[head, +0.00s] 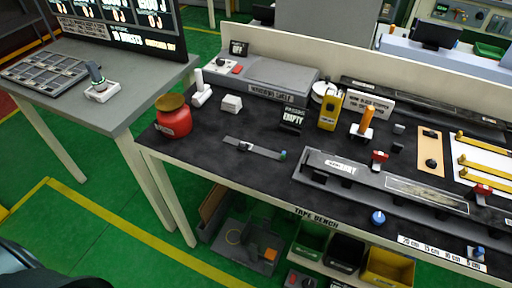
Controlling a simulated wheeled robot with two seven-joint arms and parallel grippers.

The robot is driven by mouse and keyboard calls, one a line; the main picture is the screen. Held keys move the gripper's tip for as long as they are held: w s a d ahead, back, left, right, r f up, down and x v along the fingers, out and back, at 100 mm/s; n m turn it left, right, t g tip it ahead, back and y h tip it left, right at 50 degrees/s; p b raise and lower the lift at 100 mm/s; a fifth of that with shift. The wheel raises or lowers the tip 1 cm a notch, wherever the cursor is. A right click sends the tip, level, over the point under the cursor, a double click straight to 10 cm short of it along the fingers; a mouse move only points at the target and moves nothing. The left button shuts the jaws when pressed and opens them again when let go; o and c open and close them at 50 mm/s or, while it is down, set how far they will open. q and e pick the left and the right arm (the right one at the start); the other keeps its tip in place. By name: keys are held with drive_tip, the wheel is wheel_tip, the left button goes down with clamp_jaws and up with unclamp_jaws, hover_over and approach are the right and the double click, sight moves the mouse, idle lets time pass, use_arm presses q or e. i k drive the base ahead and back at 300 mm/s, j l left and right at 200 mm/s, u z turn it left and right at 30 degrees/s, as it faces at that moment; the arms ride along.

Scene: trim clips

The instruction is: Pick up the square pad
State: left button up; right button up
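No thing in the head view can be told for sure as the square pad. A small dark square piece (398,128) lies on the black bench top (210,175), right of the orange-handled tool. Another small dark piece (397,147) lies just in front of it. A small white block (231,103) sits farther left on the same bench. Neither gripper shows in the head view. Only dark rounded shapes, seemingly mine, show at the lower left edge.
A red jar (174,122) stands at the bench's left end. A long grey fixture (330,175) runs along the front right. A yellow box (330,110) and an orange-handled tool (366,122) stand behind it. Bins (388,268) sit below. A grey side table (135,85) stands left.

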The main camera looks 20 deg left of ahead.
sight(242, 146)
drive_tip(key=u, duration=2.5)
drive_tip(key=k+l, duration=0.2)
drive_tip(key=k, duration=0.25)
drive_tip(key=k+l, duration=0.25)
drive_tip(key=k, duration=0.2)
drive_tip(key=k+l, duration=0.2)
drive_tip(key=k, duration=0.25)
